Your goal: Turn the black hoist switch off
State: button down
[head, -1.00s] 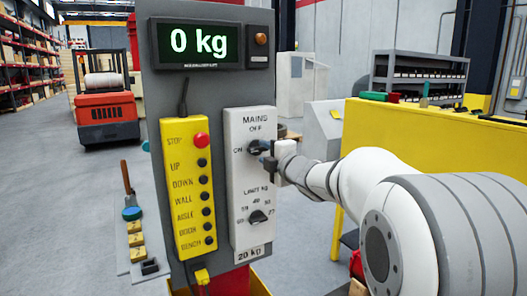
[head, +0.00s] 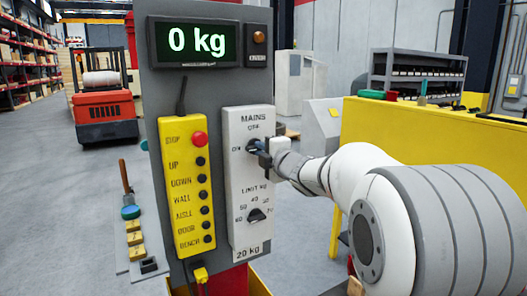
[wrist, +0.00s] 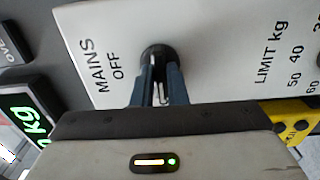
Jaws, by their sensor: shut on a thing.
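The black MAINS switch (head: 252,146) is a round knob on the upper part of a white panel (head: 248,228). OFF is printed above it and ON to its left. My gripper (head: 264,155) reaches it from the right. In the wrist view the gripper's two blue-grey fingers (wrist: 157,88) are closed on the switch (wrist: 156,52), one on each side of its grip. The fingers hide most of the grip, so I cannot tell exactly which way it points. OFF lies to the knob's left in that turned view; ON is hidden.
A black LIMIT kg knob (head: 257,215) is below on the same panel. A yellow button box (head: 187,190) with a red stop button hangs to the left. The display (head: 196,41) above reads 0 kg, with a dark orange lamp (head: 258,38) beside it. A yellow structure (head: 420,125) stands at right.

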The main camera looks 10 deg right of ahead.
dwell(0.3)
jog(key=shift+m+p, duration=4.05)
jog(key=shift+m, duration=4.85)
jog(key=c, duration=1.4)
grip_release()
jog(key=shift+c, duration=0.2)
